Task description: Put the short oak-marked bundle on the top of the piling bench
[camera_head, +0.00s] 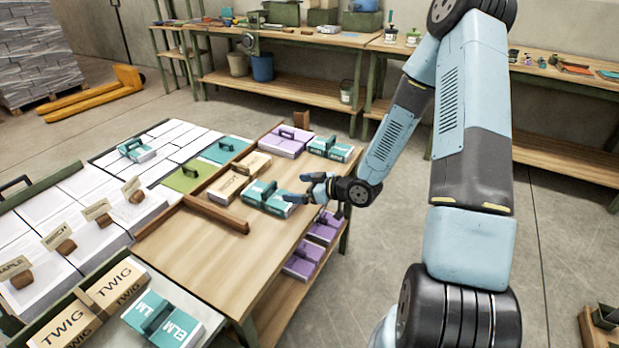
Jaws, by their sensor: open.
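My gripper (300,188) is open, its fingers pointing left at the right end of a teal handled bundle (264,199) on the wooden bench top; I cannot tell if they touch. No oak mark is readable. What appears to be the piling bench (215,268) has a bare near half. A tan bundle (250,163) and another teal bundle (331,148) also lie on the top.
A wooden T-shaped fence (215,214) crosses the bench. White stacks with signs, including MAPLE (14,266), stand at left. TWIG (117,288) and ELM (174,325) bundles lie in a front tray. A workbench (290,92) lines the back wall.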

